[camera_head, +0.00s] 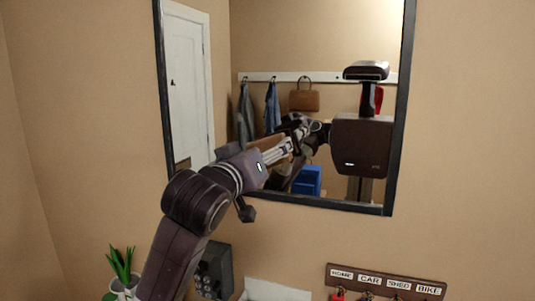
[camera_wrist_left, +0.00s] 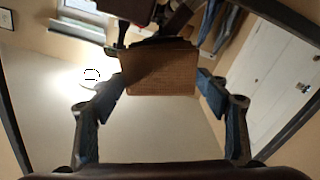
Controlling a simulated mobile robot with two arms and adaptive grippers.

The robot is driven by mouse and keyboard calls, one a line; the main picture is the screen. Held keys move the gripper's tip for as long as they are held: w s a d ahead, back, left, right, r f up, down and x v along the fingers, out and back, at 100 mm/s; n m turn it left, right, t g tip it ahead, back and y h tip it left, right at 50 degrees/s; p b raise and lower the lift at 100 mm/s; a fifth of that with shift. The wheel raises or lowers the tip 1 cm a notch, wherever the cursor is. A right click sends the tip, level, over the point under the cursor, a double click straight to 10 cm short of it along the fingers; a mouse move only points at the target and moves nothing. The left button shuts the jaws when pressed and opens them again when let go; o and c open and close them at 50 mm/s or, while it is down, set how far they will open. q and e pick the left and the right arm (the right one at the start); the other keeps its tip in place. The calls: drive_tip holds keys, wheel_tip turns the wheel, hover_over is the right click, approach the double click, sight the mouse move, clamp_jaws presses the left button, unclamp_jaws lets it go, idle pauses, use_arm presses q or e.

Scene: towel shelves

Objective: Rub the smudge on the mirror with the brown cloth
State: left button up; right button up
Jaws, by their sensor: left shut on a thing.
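The mirror (camera_head: 310,40) hangs on the wall in a dark frame, upright, in the head view. My left gripper (camera_head: 296,140) reaches in front of its lower middle, and its reflection overlaps it there. In the left wrist view the brown cloth (camera_wrist_left: 160,75) is a flat rectangle between the fingertips of the left gripper (camera_wrist_left: 160,84), which is shut on it. The mirror glass (camera_wrist_left: 150,135) fills much of that view. I cannot tell whether the cloth touches the glass. I cannot make out a smudge for certain in either view. My right gripper is out of view.
A rack with several labelled key hooks (camera_head: 385,281) is on the wall at lower right. A potted plant (camera_head: 121,266) and a dark wall phone (camera_head: 213,271) are at lower left. The coats, bag and white door show as reflections. The wall right of the mirror is clear.

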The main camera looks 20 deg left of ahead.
use_arm(q)
drive_tip(key=shift+w, duration=0.9)
drive_tip(key=shift+d+p, duration=0.15)
drive_tip(key=shift+p, duration=0.15)
drive_tip(key=shift+s+d+p, duration=0.15)
drive_tip(key=shift+d+p, duration=0.25)
drive_tip(key=shift+d, duration=1.55)
drive_tip(key=shift+a+p, duration=0.6)
drive_tip(key=shift+a, duration=1.6)
drive_tip(key=shift+d, duration=0.1)
drive_tip(key=shift+s, duration=0.4)
drive_tip(key=shift+s+p, duration=0.55)
drive_tip(key=shift+s, duration=1.9)
